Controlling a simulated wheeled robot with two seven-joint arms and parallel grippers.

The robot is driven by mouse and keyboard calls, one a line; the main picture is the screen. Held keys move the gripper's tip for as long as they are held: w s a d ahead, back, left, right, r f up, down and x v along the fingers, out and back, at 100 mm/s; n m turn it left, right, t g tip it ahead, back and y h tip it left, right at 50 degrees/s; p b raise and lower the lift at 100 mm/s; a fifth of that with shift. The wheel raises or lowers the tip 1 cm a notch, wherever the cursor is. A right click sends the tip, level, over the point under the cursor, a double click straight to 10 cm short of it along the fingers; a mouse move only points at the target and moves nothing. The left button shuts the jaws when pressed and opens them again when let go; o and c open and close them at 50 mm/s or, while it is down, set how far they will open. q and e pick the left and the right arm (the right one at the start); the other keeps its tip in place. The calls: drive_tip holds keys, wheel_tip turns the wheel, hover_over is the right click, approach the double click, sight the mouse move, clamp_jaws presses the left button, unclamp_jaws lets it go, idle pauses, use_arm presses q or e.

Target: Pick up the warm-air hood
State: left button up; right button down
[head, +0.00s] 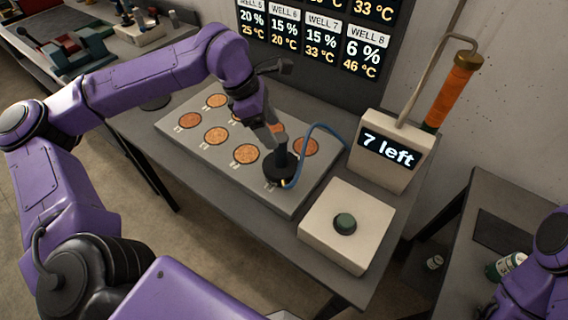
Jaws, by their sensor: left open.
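The warm-air hood (278,168) is a black round cap with an upright stem, joined to a blue hose. It sits over one well near the front right of the grey well plate (290,204). My left gripper (275,138) is open, pointing down at the top of the hood's stem. I cannot tell whether its fingers are around the stem or just above it. The purple right arm shows at the lower right edge, but its gripper is not in view.
Several orange-brown wells fill the plate. A dark readings board (315,40) stands behind. A side table at right holds a green-and-white container (505,266).

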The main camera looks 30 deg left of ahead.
sight(283, 147)
use_arm(q)
drive_tip(key=shift+x, duration=1.05)
drive_tip(key=x, duration=0.1)
drive_tip(key=p+x, duration=0.1)
drive_tip(key=x, duration=0.1)
drive_tip(key=p+x, duration=0.1)
drive_tip(key=x, duration=0.1)
drive_tip(key=shift+d+r, duration=0.15)
drive_tip(key=shift+d, duration=0.1)
clamp_jaws()
